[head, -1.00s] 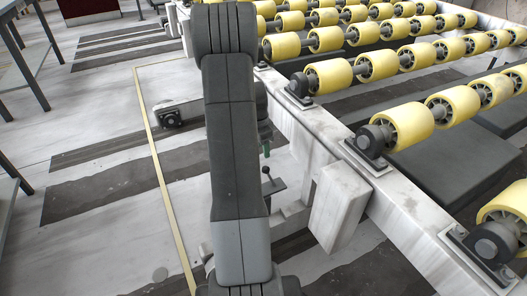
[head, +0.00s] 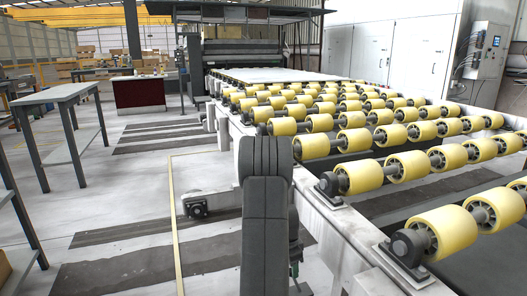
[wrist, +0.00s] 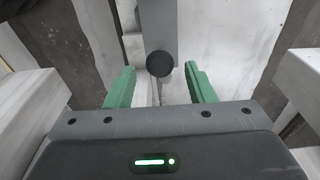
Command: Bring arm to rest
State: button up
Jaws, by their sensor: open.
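My gripper (wrist: 162,88) shows in the wrist view with its two green fingers spread apart, open, with nothing held between them. A round dark knob (wrist: 159,64) on a grey bar shows between and beyond the fingers; I cannot tell its distance. In the head view my dark arm stands upright in the lower middle and hides part of the conveyor frame behind it. Only a little of the gripper's green shows low beside the arm there.
A roller conveyor (head: 330,205) with yellow rollers runs along the right. Grey worktables (head: 62,97) stand at the left. A dark red counter (head: 139,93) stands farther back, and grey-white cabinets (head: 385,50) at the back right.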

jog(key=f, duration=0.3)
jog(key=f+b, duration=0.1)
jog(key=shift+w+d+f, duration=0.1)
jog(key=shift+d+f, duration=0.2)
